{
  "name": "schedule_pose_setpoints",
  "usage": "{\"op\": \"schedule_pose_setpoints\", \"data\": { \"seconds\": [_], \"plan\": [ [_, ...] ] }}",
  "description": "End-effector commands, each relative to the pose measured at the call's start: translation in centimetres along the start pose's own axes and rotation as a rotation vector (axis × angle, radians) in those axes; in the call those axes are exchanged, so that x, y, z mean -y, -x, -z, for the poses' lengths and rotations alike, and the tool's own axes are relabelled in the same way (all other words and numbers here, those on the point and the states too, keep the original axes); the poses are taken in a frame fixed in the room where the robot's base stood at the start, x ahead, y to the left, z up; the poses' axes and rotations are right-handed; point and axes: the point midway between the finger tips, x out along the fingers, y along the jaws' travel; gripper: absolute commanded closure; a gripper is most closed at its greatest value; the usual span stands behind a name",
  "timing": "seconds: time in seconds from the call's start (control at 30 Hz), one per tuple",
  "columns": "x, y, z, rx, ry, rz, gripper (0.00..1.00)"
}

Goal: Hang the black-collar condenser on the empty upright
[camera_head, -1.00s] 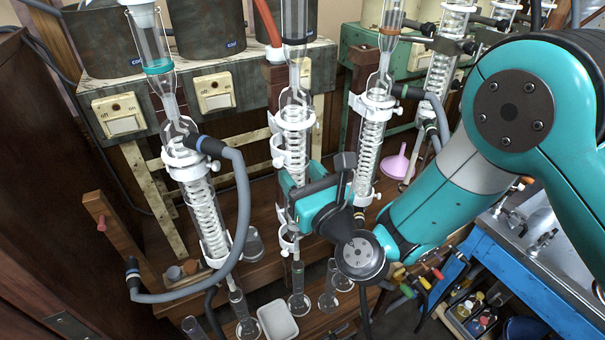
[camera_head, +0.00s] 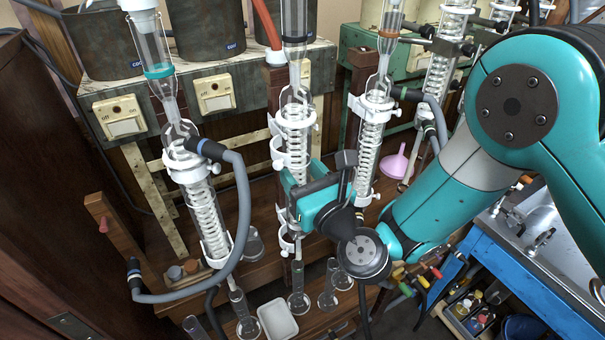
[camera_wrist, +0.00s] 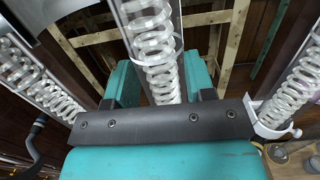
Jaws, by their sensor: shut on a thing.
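The black-collar condenser (camera_head: 297,97) is the middle glass column, with a black band near its top and a white coil inside. It stands nearly upright in front of the middle wooden upright (camera_head: 279,78). White clamps (camera_head: 278,150) show beside the glass; I cannot tell whether it is seated in them. My gripper (camera_head: 298,190) is shut on its lower body. In the wrist view, the coiled glass (camera_wrist: 158,60) rises between the teal fingers of my gripper (camera_wrist: 160,88).
A teal-collar condenser (camera_head: 190,165) with a grey hose (camera_head: 243,205) stands at left. An orange-collar condenser (camera_head: 371,130) stands close at right. Flasks (camera_head: 299,303) and a white tray (camera_head: 277,320) sit below. A pink funnel (camera_head: 396,165) is farther right.

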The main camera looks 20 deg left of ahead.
Motion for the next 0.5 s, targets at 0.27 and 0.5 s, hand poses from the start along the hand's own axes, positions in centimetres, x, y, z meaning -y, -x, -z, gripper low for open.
{"op": "schedule_pose_setpoints", "data": {
  "seconds": [0.27,0.5],
  "plan": [
    [0.08,-0.06,0.09,0.003,-0.003,-0.021,1.00],
    [0.16,-0.06,0.11,0.003,-0.005,-0.045,1.00]
  ]
}}
